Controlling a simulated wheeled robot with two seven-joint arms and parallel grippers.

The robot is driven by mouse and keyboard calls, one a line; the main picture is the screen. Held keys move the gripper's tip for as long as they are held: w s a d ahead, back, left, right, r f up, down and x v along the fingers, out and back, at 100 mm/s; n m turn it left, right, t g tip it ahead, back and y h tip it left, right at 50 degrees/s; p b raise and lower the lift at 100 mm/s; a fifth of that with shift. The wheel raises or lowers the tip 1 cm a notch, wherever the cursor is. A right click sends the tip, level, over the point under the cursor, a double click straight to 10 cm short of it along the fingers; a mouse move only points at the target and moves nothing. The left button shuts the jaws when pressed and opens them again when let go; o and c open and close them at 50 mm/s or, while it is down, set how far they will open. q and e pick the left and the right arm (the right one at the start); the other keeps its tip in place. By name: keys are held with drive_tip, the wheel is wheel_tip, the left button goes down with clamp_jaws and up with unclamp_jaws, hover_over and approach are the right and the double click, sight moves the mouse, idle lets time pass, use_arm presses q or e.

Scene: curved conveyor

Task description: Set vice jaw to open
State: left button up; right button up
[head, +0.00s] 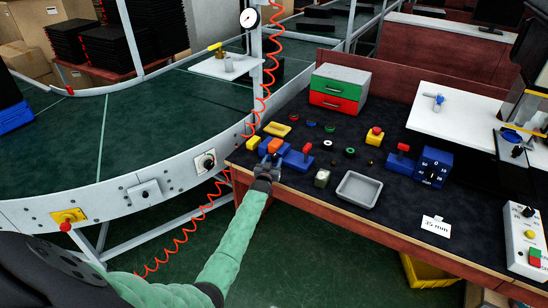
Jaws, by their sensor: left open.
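My left gripper (271,163) is at the near left edge of the dark workbench (300,188), with its arm coming up from the lower left. Its fingertips are at a blue fixture (292,160) with a red-topped lever, and an orange block (274,146) sits just beyond them. This fixture looks like the vice, but its jaw is too small and too covered by the gripper to read. The gripper is open; I cannot tell whether it touches the fixture. A similar blue fixture (400,166) with a red lever stands further right. My right gripper is not in view.
A grey tray (358,189), small coloured rings, a yellow box with a red button (374,136), a blue dial box (434,167) and a drawer unit (340,88) occupy the bench. The curved conveyor (150,135) lies left, with a coiled red hose (262,95) between.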

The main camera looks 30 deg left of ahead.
sight(280, 153)
use_arm(q)
drive_tip(key=shift+x, duration=1.25)
drive_tip(key=shift+c, duration=0.4)
clamp_jaws()
drive_tip(key=shift+d, duration=0.2)
